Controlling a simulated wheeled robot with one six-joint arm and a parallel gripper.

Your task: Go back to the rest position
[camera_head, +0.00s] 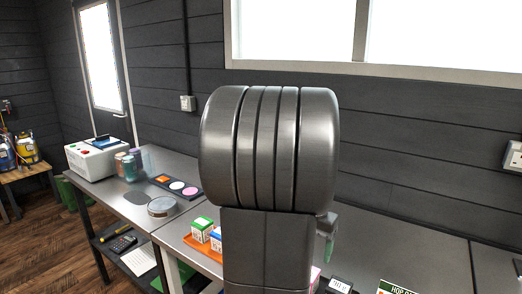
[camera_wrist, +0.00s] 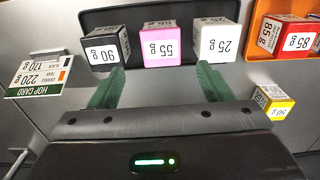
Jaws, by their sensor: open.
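My gripper (camera_wrist: 160,72) is open and empty, with its two green fingers apart in the wrist view. Beyond the fingertips, a black 90 g box (camera_wrist: 106,48), a pink 55 g box (camera_wrist: 160,44) and a white 25 g box (camera_wrist: 216,42) stand in a row on a dark tray (camera_wrist: 185,13). The fingers point at this row; I cannot tell the exact gap. In the head view my raised arm fills the middle and hides much of the bench behind it.
A red box (camera_wrist: 290,37) sits on an orange tray (camera_wrist: 262,73), with a yellow box (camera_wrist: 273,103) nearby. On the left bench are a white machine (camera_head: 97,158), jars (camera_head: 128,166), a disc tray (camera_head: 157,180) and a round dish (camera_head: 161,207).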

